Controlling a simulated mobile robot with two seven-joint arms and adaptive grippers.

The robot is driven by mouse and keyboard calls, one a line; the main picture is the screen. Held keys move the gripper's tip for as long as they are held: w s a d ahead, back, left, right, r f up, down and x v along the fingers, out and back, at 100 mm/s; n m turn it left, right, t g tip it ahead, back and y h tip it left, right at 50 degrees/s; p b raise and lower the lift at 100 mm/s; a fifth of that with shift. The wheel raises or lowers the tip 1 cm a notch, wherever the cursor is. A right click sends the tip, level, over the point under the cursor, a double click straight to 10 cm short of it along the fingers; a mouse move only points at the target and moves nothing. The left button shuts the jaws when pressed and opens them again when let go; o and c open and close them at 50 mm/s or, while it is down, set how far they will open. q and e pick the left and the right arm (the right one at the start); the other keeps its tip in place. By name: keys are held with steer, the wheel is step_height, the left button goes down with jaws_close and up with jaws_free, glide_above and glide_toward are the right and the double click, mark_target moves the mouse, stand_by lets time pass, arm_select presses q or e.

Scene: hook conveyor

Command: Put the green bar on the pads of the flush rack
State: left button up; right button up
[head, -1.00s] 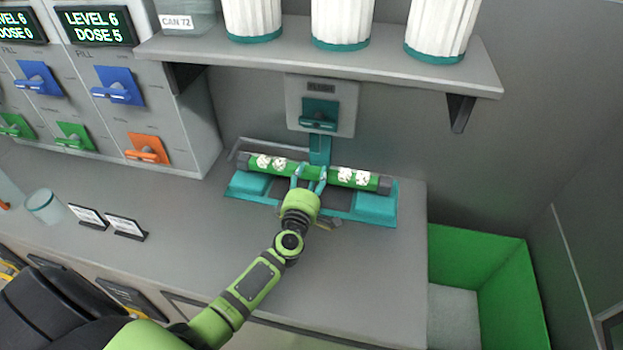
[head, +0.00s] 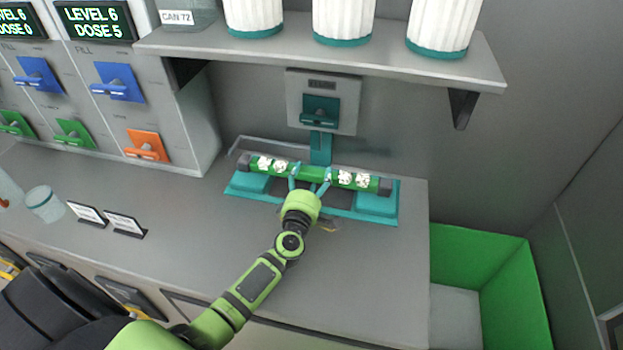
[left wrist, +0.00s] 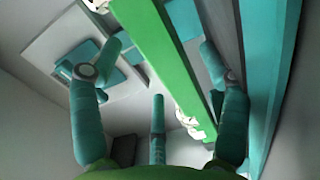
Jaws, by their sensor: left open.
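The green bar (head: 308,171) has dark end caps and white patterned patches. In the head view it lies lengthwise along the teal flush rack (head: 375,205), over its pads; whether it touches both pads fully I cannot tell. My left gripper (head: 309,180) is open, with its fingers apart around the bar's middle. In the left wrist view the bar (left wrist: 150,60) runs slantwise between the spread fingers of the left gripper (left wrist: 155,75). The rack's teal edge (left wrist: 268,80) shows at the right there. My right gripper is not in view.
The flush panel (head: 321,103) with a teal lever is on the wall behind the rack. A shelf (head: 330,52) with white canisters hangs above. Dispensers with coloured levers stand at left. A green bin (head: 520,290) is at right. The front counter is mostly clear.

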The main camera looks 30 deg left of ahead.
arm_select(q)
steer(key=shift+r, duration=0.25)
steer(key=shift+r+p, duration=0.45)
steer(key=shift+p, duration=0.15)
steer(key=v, duration=1.2)
steer(key=shift+f, duration=0.1)
